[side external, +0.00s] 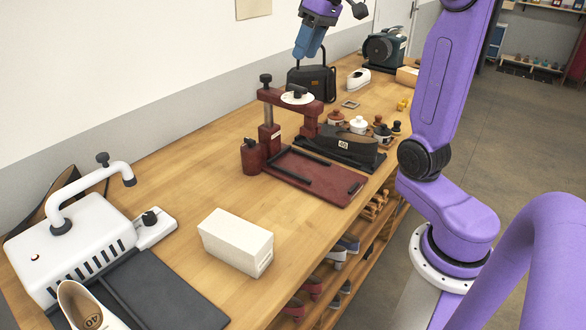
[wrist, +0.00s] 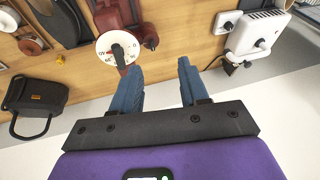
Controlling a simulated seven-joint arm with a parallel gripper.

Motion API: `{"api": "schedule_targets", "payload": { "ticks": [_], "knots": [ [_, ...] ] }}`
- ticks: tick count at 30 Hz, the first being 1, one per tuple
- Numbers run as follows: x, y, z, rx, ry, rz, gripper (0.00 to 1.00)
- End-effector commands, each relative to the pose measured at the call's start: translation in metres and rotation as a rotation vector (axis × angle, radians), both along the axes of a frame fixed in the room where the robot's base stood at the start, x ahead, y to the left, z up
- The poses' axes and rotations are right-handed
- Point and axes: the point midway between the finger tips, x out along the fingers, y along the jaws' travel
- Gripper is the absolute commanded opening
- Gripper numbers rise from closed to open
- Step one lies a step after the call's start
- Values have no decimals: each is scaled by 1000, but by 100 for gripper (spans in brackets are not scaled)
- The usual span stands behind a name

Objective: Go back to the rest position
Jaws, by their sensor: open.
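My gripper (side external: 307,55) is at the top of the side external view, raised over the back of the workbench (side external: 190,190). It hangs above and behind a dark red press (side external: 270,133) with a white dial (side external: 296,98). In the wrist view my gripper (wrist: 160,72) shows two blue fingers spread apart with nothing between them. The press's dial also shows there (wrist: 104,52), just beyond the left finger.
A black case (side external: 312,82) stands behind the press, close below my gripper. A white machine (side external: 70,250), a cream block (side external: 236,242) and a green-black machine (side external: 385,48) stand on the bench. The wall (side external: 130,60) runs along its back.

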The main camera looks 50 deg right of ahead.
Motion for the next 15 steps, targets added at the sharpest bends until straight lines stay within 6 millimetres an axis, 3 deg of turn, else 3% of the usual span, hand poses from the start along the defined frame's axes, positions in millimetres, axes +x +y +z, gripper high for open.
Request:
{"api": "schedule_targets", "payload": {
  "ticks": [8, 15],
  "knots": [
    [-22, 71, -41, -34, 70, 189, 44],
    [-59, 120, -75, -83, 113, 356, 44]
  ]
}}
